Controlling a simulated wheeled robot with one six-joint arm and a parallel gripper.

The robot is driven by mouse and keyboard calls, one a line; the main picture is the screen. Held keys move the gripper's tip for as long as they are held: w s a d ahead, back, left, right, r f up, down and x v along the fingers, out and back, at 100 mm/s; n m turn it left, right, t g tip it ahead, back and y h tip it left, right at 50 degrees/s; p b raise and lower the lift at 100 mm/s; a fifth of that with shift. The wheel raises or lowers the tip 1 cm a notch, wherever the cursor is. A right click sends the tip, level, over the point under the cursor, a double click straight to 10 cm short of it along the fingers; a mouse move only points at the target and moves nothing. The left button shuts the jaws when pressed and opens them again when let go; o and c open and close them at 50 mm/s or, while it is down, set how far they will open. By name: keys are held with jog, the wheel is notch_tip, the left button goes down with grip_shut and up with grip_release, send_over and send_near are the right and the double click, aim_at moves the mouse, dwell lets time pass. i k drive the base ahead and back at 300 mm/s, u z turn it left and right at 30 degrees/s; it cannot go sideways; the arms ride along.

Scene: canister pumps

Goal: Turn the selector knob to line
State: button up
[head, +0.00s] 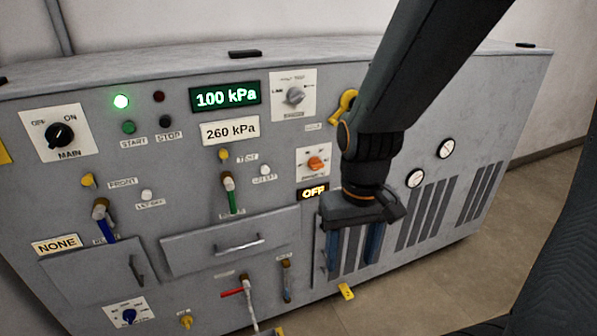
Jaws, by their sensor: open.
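The selector knob (295,96) is a small grey dial on a white square plate in the upper middle of the grey panel. A label at its left seems to read LINE; the other labels are too small to read surely. Which way the knob points is hard to tell. My gripper (353,258) hangs fingers down, below and right of the knob and well apart from it. Its two blue fingers are spread, with nothing seen between them. My arm comes from the upper right and hides part of the panel right of the knob.
A yellow handle (345,104) sits just right of the knob, partly behind my arm. An orange knob (316,163) is below it. The display (225,96) at its left reads 100 kPa. A drawer (230,240) and several levers are lower left. Two gauges (446,148) are at right.

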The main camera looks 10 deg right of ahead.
aim_at(294, 95)
jog(key=u, duration=0.55)
jog(key=k, duration=1.3)
jog(key=u, duration=0.55)
jog(key=i, duration=1.4)
jog(key=z, duration=0.8)
